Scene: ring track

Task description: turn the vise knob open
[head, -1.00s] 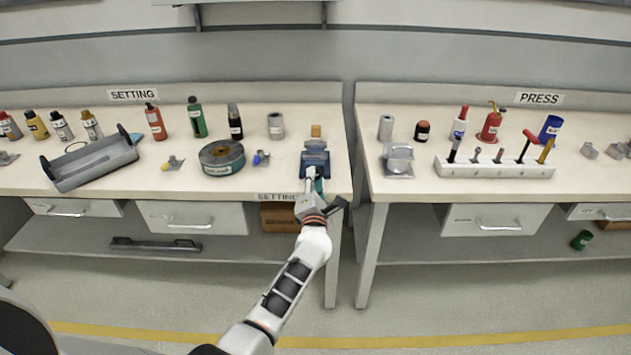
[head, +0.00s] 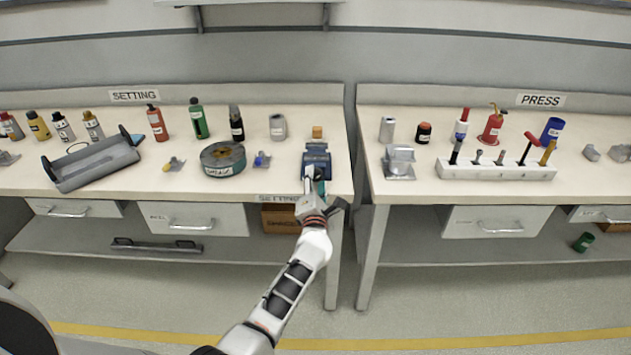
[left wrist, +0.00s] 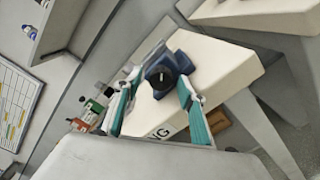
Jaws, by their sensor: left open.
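The blue vise (head: 317,162) stands at the front right end of the left bench. Its dark round knob (left wrist: 161,77), with a pale mark on its face, points at the camera in the left wrist view. My left gripper (head: 315,187) is at the bench's front edge, just in front of the vise, and hides the knob in the head view. In the left wrist view its two teal-padded fingers (left wrist: 158,88) are open, one on each side of the knob. I cannot tell whether they touch it. My right gripper is not in view.
An orange-tan block (head: 317,132) stands behind the vise. A gap separates this bench from the right bench (head: 420,190). Drawers hang below the benchtops.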

